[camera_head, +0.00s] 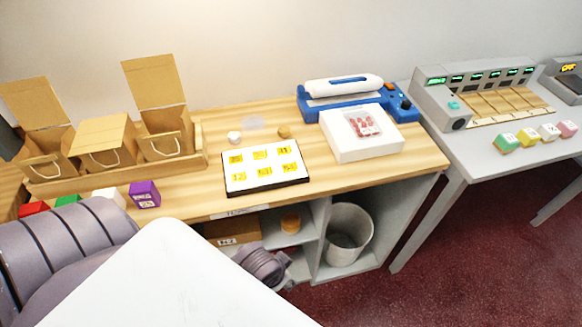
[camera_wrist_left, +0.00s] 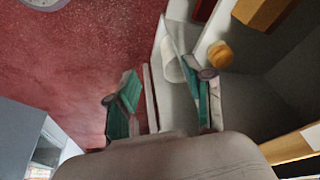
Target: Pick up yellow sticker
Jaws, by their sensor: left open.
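Several yellow stickers (camera_head: 260,153) with dark print lie in two rows on a white sheet with a dark edge (camera_head: 300,178), on the wooden counter in the head view. The print is too small to read surely. My left gripper (camera_wrist_left: 163,98) is open and empty in the left wrist view, its teal-padded fingers spread apart. In the head view, part of my left arm's end (camera_head: 262,266) shows low in front of the counter's shelves, below the sheet. The stickers are not in the left wrist view. My right gripper is in neither view.
A white box (camera_head: 345,148) and a blue machine (camera_head: 312,112) stand right of the sheet. Cardboard bags (camera_head: 100,155) stand in a wooden tray at left, a purple cube (camera_head: 145,194) before them. A bin (camera_head: 348,232) sits below the counter.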

